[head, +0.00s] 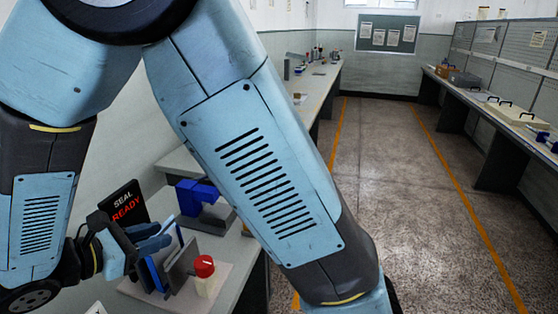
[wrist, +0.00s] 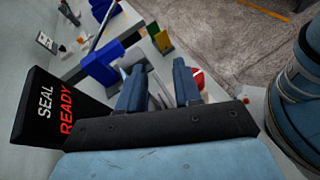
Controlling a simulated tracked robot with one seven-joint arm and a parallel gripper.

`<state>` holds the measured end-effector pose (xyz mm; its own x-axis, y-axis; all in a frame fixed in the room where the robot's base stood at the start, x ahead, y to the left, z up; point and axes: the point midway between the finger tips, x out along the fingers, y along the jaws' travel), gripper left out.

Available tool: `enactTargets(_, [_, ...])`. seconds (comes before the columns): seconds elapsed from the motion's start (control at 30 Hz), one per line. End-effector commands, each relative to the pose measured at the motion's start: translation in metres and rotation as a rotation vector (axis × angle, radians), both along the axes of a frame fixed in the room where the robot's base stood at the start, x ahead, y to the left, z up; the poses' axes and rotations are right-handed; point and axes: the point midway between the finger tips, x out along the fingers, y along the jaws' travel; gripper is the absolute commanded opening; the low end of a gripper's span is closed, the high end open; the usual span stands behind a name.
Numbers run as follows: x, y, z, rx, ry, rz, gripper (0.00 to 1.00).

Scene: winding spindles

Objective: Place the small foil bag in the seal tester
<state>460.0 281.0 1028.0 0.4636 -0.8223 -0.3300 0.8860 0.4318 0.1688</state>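The seal tester's black display (head: 123,203) reads "SEAL READY" and stands upright on the bench; it is also at the left of the wrist view (wrist: 58,112). Grey plates and a blue part (head: 160,270) stand in front of it, partly covered by my gripper. My gripper (head: 163,238) is low over these parts. In the wrist view its two blue fingers (wrist: 158,84) are apart, with pale and grey surfaces showing between them. I cannot make out the small foil bag in either view; nothing held is clearly visible.
My arm hides much of the middle. The floor aisle (head: 400,190) is clear; another bench (head: 500,110) runs along the right.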

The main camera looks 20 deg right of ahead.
Motion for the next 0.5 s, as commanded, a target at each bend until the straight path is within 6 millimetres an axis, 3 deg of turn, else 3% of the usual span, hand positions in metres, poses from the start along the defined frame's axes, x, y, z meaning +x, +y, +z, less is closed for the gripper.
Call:
enactTargets(0.03, [0.006,-0.019,0.009,0.062,-0.004,-0.065,0.34])
enactTargets(0.2, [0.012,-0.072,0.029,0.259,-0.021,-0.263,0.34])
enactTargets(0.5, [0.003,-0.151,0.059,0.614,-0.115,-0.596,0.34])
